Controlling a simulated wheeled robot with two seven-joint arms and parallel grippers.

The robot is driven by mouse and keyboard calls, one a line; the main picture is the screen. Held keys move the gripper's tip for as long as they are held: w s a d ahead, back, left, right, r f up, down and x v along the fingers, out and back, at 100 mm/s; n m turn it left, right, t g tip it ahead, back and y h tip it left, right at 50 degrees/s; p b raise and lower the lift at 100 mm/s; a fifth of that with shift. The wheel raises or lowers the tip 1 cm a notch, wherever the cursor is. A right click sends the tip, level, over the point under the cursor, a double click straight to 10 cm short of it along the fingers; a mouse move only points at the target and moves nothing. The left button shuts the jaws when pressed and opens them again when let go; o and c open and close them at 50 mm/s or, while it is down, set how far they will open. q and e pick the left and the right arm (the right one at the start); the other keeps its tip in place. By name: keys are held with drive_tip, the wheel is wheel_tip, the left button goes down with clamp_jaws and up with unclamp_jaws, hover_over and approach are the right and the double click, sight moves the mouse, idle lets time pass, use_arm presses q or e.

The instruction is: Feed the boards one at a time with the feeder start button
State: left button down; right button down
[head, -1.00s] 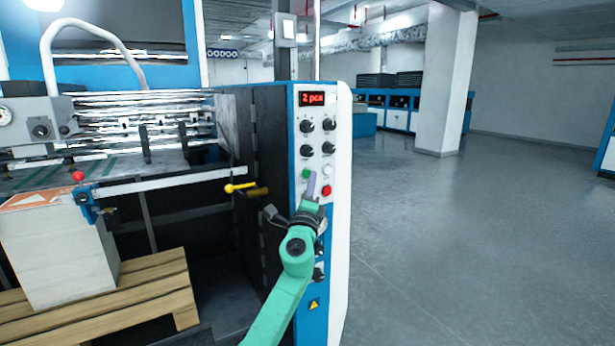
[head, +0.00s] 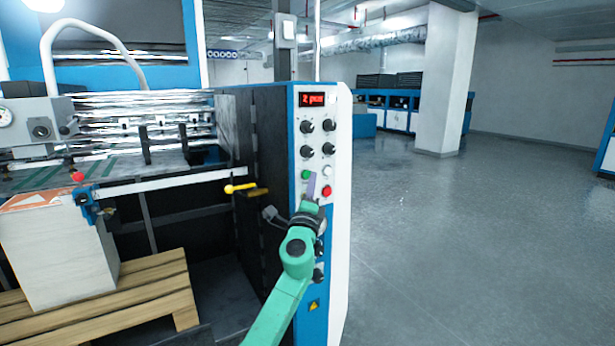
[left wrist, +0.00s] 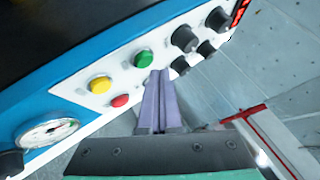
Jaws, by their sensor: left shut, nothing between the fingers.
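The green button (head: 306,174) is on the white control panel (head: 341,240) of the machine, and it also shows in the left wrist view (left wrist: 143,59). My left gripper (head: 311,184) is shut and empty, its purple fingers pointing at the panel. In the left wrist view its fingertips (left wrist: 160,76) are just beside the green button; I cannot tell whether they touch the panel. A red display (head: 312,99) above the knobs reads "2 pcs". A tall pale stack of boards (head: 60,260) stands on a wooden pallet (head: 150,288) at the left. My right gripper is not in view.
A red button (head: 327,191) is close by the fingers, and a yellow button (left wrist: 100,84) shows in the left wrist view. Black knobs (head: 307,126) sit above. A yellow-tipped lever (head: 240,188) juts out left of the panel. The floor to the right is clear.

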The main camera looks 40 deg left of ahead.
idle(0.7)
use_arm(q)
drive_tip(key=shift+w+a+b, duration=0.15)
drive_tip(key=shift+a+b, duration=0.15)
drive_tip(key=shift+a, duration=0.1)
drive_tip(key=shift+w+a+b, duration=0.1)
drive_tip(key=shift+a+b, duration=0.2)
drive_tip(key=shift+a, duration=0.1)
idle(0.4)
drive_tip(key=shift+d, duration=0.1)
drive_tip(key=shift+s+d+p, duration=0.3)
drive_tip(key=shift+d, duration=0.35)
drive_tip(key=shift+d, duration=0.1)
